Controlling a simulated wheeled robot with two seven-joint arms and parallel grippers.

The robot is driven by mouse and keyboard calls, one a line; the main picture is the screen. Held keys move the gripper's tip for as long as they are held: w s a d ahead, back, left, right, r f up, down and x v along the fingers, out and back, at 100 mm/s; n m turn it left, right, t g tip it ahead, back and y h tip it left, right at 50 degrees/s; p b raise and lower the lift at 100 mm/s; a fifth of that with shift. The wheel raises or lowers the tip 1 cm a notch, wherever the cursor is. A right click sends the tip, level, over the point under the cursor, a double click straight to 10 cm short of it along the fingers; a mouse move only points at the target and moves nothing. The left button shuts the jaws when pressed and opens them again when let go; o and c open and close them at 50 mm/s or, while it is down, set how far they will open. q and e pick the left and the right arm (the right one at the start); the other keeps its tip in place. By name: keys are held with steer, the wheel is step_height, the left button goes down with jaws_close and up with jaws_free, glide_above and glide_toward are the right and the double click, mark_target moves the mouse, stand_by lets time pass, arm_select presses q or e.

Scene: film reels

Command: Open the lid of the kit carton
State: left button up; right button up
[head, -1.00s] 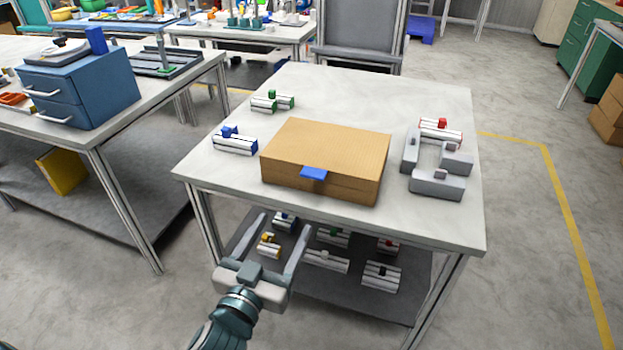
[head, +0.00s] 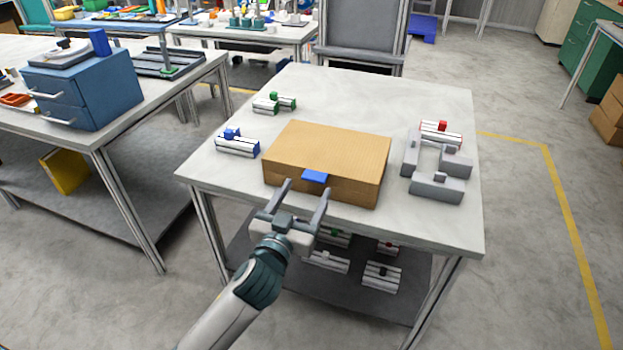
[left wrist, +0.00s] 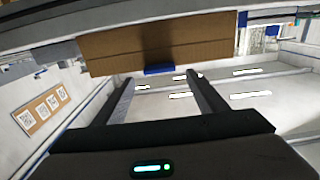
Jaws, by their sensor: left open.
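The kit carton (head: 326,155) is a brown box lying shut on the white table, with a blue tab (head: 315,176) at the top of its front side. My left gripper (head: 306,187) is open and empty in front of the carton, its two fingers pointing at the front side near the tab. In the left wrist view the carton (left wrist: 190,45) is at the top, and the blue tab (left wrist: 159,69) shows between and beyond the open fingers (left wrist: 158,85). I cannot tell whether a finger touches the carton. My right gripper is not in view.
A blue-marked block (head: 237,145) and a green-marked block (head: 273,103) stand left of the carton. A grey holder (head: 437,187) and a red-marked block (head: 440,133) stand on its right. More blocks (head: 381,277) lie on the lower shelf. The table's back is clear.

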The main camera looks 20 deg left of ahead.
mark_target(312, 180)
arm_select(q)
steer(key=shift+w+d, duration=0.1)
steer(key=shift+w, duration=2.35)
